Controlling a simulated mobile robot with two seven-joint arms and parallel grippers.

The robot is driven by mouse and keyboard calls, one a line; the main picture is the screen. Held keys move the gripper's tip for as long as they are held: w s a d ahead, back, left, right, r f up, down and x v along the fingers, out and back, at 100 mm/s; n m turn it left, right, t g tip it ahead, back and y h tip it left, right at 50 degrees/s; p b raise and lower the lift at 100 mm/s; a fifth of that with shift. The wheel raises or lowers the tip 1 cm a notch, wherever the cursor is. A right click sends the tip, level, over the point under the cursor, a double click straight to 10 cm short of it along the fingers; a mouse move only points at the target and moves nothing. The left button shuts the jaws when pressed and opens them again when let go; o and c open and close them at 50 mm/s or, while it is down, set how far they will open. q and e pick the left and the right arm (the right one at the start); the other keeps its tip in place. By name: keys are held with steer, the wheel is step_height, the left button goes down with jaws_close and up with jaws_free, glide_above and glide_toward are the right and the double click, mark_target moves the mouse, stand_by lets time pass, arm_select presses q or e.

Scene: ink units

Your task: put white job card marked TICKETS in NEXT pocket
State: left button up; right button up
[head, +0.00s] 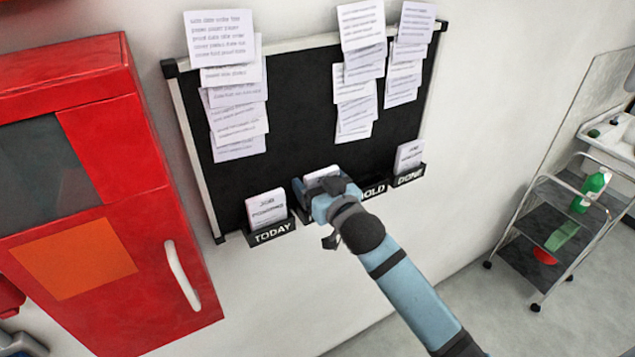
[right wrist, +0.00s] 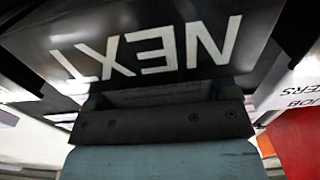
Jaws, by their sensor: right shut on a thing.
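My right gripper (head: 322,190) is at the second pocket of the black board, shut on a white card (head: 321,174). The card's top edge shows just above the gripper; its writing is too small and covered to read. The NEXT pocket (head: 298,210) is mostly hidden behind my gripper in the head view. In the right wrist view the NEXT label (right wrist: 145,52) appears upside down, close in front of the gripper (right wrist: 160,120). I cannot tell how deep the card sits in the pocket. My left gripper is not in view.
The TODAY pocket (head: 271,233) to the left holds a white card (head: 266,207). The HOLD pocket (head: 374,190) is partly covered by my arm. The DONE pocket (head: 409,175) holds a card (head: 409,156). A red cabinet (head: 150,200) stands left; a trolley (head: 550,235) stands right.

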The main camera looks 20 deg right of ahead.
steer(key=shift+f, duration=0.35)
steer(key=shift+f, duration=0.15)
steer(key=o, duration=0.8)
steer(key=shift+s, duration=0.1)
steer(key=s+b, duration=0.2)
steer(key=s, duration=0.9)
steer(key=s+a+f+g, duration=0.1)
steer(key=s+f, duration=0.4)
steer(key=f, duration=0.5)
steer(key=s+a+f+n+g+y, duration=0.1)
steer(key=s+f, duration=0.4)
steer(key=f, duration=0.5)
steer(key=s+a+f+n+g+y, duration=0.1)
steer(key=s+a+f+g, duration=0.2)
steer(key=f, duration=0.7)
steer(key=shift+s+a+g, duration=0.15)
steer(key=shift+s+g, duration=0.85)
steer(key=shift+s, duration=0.3)
